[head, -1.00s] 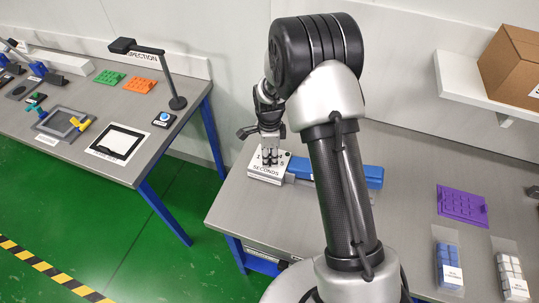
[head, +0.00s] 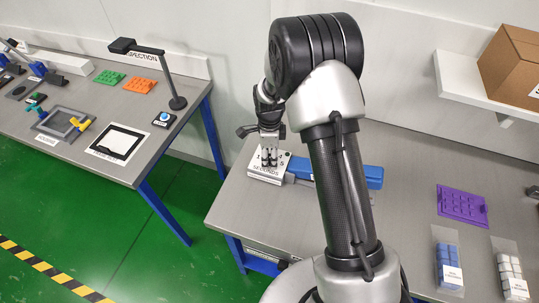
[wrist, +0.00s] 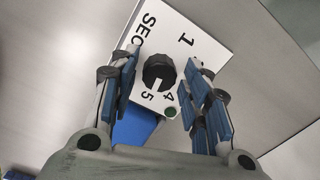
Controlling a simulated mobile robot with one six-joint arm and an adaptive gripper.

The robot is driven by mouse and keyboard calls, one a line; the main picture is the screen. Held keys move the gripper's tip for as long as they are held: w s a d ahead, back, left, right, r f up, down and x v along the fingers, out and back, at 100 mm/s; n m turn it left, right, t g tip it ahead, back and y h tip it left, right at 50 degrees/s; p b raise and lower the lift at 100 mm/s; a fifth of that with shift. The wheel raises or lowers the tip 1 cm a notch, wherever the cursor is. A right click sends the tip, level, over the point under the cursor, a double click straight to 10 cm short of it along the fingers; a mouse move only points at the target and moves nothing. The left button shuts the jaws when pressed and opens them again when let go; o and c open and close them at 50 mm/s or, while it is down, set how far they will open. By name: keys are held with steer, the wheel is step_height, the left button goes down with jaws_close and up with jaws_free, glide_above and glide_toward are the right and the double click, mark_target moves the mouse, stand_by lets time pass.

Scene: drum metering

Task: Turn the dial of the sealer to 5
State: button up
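The sealer's white dial panel (head: 258,173) stands at the left end of its blue body (head: 365,177) on the bench. In the wrist view the round black dial (wrist: 159,70) sits on the white panel (wrist: 203,50), with digits 1, 4 and 5 and part of the "SECONDS" lettering visible. A white pointer mark on the dial faces the 4 and 5 side, closest to the 5. My gripper (wrist: 160,72) is open above the panel. Its blue-padded fingers stand on either side of the dial, with a visible gap on each side.
A green dot (wrist: 170,112) is on the panel near the 4. On the bench to the right lie a purple plate (head: 462,204) and bags of blue (head: 448,262) and white (head: 511,273) blocks. A shelf with a cardboard box (head: 515,65) is on the wall. The bench between is clear.

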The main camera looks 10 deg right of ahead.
steer(key=shift+o, duration=0.3)
step_height(320, 180, up, 12)
stand_by(0.5)
stand_by(0.3)
